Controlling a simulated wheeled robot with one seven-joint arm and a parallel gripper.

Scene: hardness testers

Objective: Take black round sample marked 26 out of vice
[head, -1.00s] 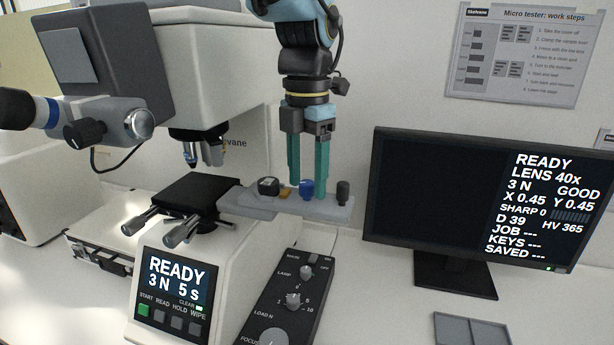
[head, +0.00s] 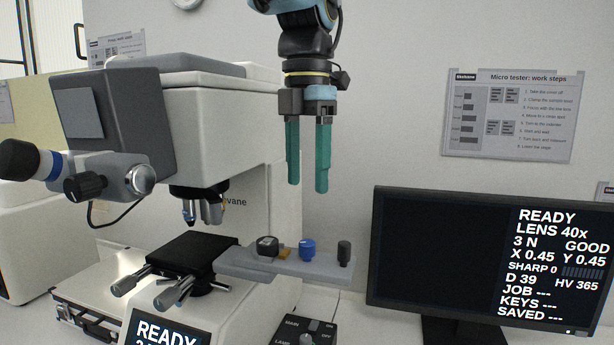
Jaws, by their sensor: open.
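A black round piece (head: 267,245) with a pale mark on top sits at the left of the grey ledge (head: 290,265) beside the tester's stage. It looks like the sample, but its number is too small to read. A small brass-coloured part (head: 285,253) touches its right side; I cannot make out the vice's jaws clearly. My gripper (head: 307,187) has two long teal fingers pointing down. It is open and empty, above the ledge and apart from everything on it, with its tips over the blue knob.
A blue knob (head: 307,250) and a black knob (head: 344,253) stand on the ledge. The black stage (head: 185,255) and the lens turret (head: 205,205) are to the left. A monitor (head: 440,250) stands at the right. The air around my gripper is clear.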

